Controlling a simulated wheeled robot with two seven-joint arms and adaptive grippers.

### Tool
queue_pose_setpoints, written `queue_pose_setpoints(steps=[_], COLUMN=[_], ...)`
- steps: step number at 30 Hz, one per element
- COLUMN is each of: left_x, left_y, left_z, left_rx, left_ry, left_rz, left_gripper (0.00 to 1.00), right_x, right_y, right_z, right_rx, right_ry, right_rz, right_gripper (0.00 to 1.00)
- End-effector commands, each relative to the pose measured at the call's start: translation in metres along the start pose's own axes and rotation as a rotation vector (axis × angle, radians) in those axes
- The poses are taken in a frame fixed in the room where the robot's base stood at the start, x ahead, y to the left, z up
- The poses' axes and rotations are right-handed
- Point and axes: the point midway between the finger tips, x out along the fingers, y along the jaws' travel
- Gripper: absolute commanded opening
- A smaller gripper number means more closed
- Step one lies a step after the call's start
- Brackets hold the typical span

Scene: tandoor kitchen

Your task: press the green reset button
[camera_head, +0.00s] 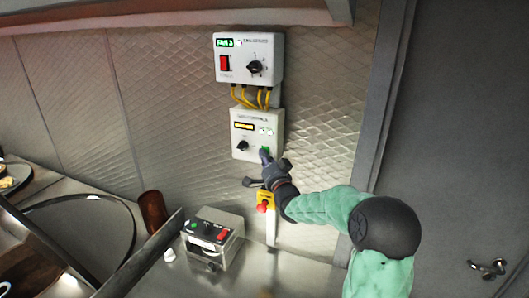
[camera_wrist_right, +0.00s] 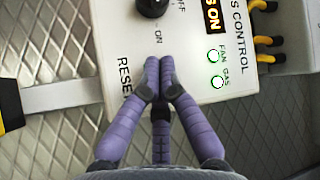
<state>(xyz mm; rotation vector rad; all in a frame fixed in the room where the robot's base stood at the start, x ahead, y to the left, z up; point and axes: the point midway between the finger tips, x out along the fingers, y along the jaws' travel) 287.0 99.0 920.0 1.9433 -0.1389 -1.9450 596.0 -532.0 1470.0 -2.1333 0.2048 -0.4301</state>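The lower white control box (camera_head: 243,145) on the wall carries the green reset button (camera_head: 266,149), a small green patch mostly covered by my fingertips. My right gripper (camera_head: 265,157) is at that button, fingers together and empty. In the right wrist view the fingertips (camera_wrist_right: 160,88) are side by side over the box face beside the printed word RESET (camera_wrist_right: 124,76). The button is hidden behind them there, so I cannot tell whether they touch or press it. My left gripper is not in view.
Another control box (camera_head: 247,58) with a red switch and a knob hangs above, joined by yellow cables (camera_head: 248,97). Below are a yellow panel with a red stop button (camera_head: 264,207) and a steel switch box (camera_head: 213,238) on the counter. A dark door (camera_head: 470,150) stands right.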

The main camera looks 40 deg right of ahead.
Motion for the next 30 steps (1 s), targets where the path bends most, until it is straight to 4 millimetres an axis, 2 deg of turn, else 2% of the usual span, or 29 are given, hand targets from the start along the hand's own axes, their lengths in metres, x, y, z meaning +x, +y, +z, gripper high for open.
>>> queue_pose_setpoints(steps=[30], left_x=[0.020], left_y=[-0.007], left_z=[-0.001], left_rx=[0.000], left_ry=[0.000], left_rz=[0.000], left_gripper=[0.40], right_x=[-0.017], right_y=[-0.012], right_z=[0.013], right_rx=[0.002], right_ry=[0.000], right_rz=[-0.002], right_gripper=[0.00])
